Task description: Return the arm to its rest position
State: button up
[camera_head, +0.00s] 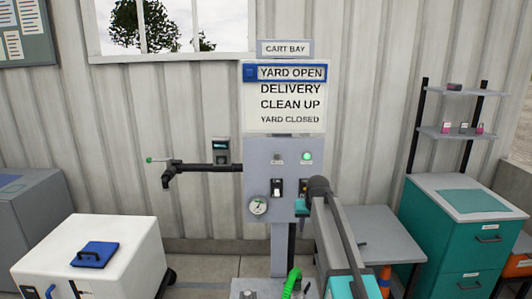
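My arm (340,236) rises from the bottom edge, right of centre, as a grey link. It ends at a dark rounded joint (318,184) in front of the right side of a grey control panel (284,158). I cannot make out my gripper's fingers in this view. A small teal part (301,207) shows beside the joint, and I cannot tell whether it belongs to my arm or to the panel. The arm hides part of the panel's lower right.
The panel carries a gauge (258,206), switches and a lit green lamp (307,157). A black pipe (205,167) juts left from it. A white cart (95,255) stands at lower left. A grey table (372,235) and teal cabinet (465,235) stand right.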

jog(key=s+f+g+b, duration=0.1)
jog(key=s+f+g, duration=0.1)
jog(key=s+f, duration=0.8)
jog(key=s+f+g+b, duration=0.15)
jog(key=s+f, duration=0.45)
jog(key=f, duration=0.9)
jog(key=s+f+g, duration=0.2)
jog(key=s+f, duration=0.6)
jog(key=f, duration=0.4)
jog(key=s+f+g+b, duration=0.1)
jog(key=s+f, duration=0.5)
jog(key=s, duration=0.3)
jog(key=s+f+g, duration=0.2)
jog(key=s+f, duration=0.4)
jog(key=s, duration=0.4)
jog(key=s+f+g, duration=0.1)
jog(key=s+g, duration=0.1)
jog(key=s, duration=1.4)
jog(key=shift+s, duration=0.2)
jog(key=shift+d+f, duration=0.1)
